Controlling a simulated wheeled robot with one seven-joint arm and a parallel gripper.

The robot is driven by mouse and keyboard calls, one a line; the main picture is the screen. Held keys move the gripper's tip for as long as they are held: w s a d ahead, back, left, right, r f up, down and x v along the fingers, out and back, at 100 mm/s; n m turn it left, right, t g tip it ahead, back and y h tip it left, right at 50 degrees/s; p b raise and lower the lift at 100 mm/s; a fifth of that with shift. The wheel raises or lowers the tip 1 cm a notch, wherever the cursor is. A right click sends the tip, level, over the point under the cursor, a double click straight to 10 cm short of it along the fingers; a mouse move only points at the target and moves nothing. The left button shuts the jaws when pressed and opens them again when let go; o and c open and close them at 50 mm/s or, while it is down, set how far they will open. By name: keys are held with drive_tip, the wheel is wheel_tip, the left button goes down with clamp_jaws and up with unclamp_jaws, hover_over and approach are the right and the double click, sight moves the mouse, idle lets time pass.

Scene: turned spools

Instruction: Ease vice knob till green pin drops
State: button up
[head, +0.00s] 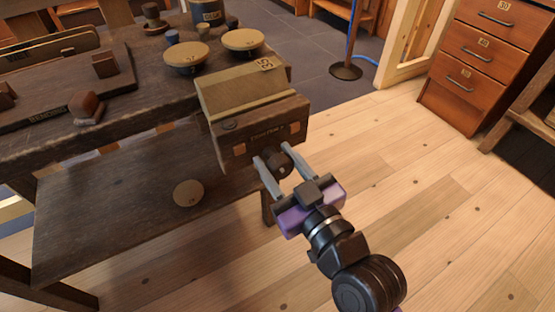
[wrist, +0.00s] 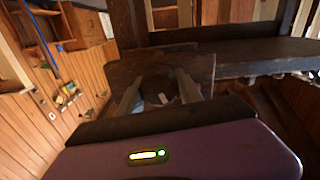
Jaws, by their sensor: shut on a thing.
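The vice (head: 260,135) is a dark wooden block with a lighter top at the near right corner of the bench. Its dark knob (head: 279,165) stands out from the front face. My gripper (head: 275,157) reaches in from the lower right, its two pale fingers shut on the knob, one on each side. In the wrist view the knob (wrist: 157,90) sits between the fingers, in front of the vice's dark face (wrist: 197,68). I cannot make out a green pin in either view.
The dark workbench (head: 150,135) bears two round tan-topped spools (head: 186,54) (head: 243,39), a tray-like board (head: 60,88) and small turned pieces. Another round tan piece (head: 188,193) is on the lower shelf. A drawer cabinet (head: 485,60) stands upper right. The wooden floor right of my arm is clear.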

sight(283, 172)
drive_tip(key=o, duration=1.4)
drive_tip(key=shift+a, duration=0.1)
drive_tip(key=shift+c, duration=0.2)
drive_tip(key=shift+s, duration=0.1)
drive_tip(key=p+v, duration=0.1)
drive_tip(key=v, duration=0.6)
drive_tip(key=shift+s+d, duration=0.25)
drive_tip(key=shift+d, duration=0.05)
